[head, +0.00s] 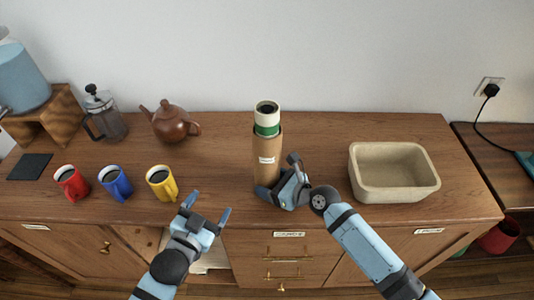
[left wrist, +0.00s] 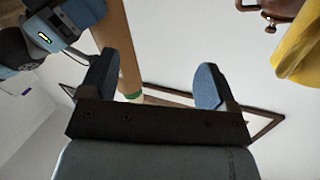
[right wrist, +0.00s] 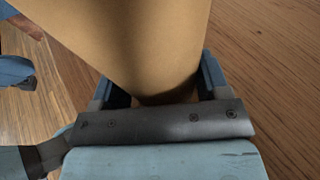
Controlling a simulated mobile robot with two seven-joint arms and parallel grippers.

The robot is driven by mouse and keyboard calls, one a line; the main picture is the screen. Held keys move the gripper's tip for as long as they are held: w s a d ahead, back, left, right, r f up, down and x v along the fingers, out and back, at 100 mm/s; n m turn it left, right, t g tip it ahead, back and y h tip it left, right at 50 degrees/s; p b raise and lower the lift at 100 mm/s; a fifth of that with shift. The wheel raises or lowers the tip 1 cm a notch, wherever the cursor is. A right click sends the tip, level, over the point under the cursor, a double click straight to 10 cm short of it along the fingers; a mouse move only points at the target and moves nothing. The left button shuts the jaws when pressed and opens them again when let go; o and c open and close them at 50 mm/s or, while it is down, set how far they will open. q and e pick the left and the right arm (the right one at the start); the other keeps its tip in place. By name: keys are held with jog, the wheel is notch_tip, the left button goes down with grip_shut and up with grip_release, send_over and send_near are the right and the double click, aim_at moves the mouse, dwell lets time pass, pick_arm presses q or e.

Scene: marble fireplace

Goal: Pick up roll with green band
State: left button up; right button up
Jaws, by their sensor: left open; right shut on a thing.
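A pale roll with a green band (head: 267,118) stands upright in the top of a labelled brown cardboard tube (head: 267,150) at the middle of the counter. Its lower part is hidden in the tube. My right gripper (head: 277,180) is shut on the tube near its base; in the right wrist view the tube (right wrist: 140,40) fills the space between the fingers. I cannot tell whether the tube touches the counter. My left gripper (head: 208,207) is open and empty at the counter's front edge, left of the tube. The green band also shows in the left wrist view (left wrist: 131,95).
Red (head: 71,184), blue (head: 115,183) and yellow (head: 161,183) mugs stand at left, with a brown teapot (head: 172,122) and a French press (head: 104,115) behind. A beige basin (head: 393,172) stands at right. The counter behind the tube is clear.

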pick_arm(q)
jog(key=w+d+r+m+h, duration=0.25)
jog(key=r+m+h, duration=0.2)
jog(key=r, duration=0.25)
jog(key=w+d+r+m+h, duration=0.1)
jog(key=d+r+m+h, duration=0.3)
jog(key=r+m, duration=0.25)
jog(key=w+d+r+m+h, duration=0.25)
jog(key=r+m+h, duration=0.2)
jog(key=r, duration=0.35)
jog(key=s+d+r+m+g+h, duration=0.3)
jog(key=d+r+m+g+h, duration=0.3)
jog(key=m+g, duration=0.9)
jog(key=m+y, duration=1.6)
jog(key=y, duration=0.6)
send_near(266, 107)
jog(key=f, duration=0.2)
jog(key=shift+g, duration=0.4)
jog(key=x, duration=1.1)
jog(key=shift+w+d, duration=0.2)
jog(key=shift+w, duration=0.1)
jog(key=shift+r, duration=0.1)
jog(key=c, duration=1.3)
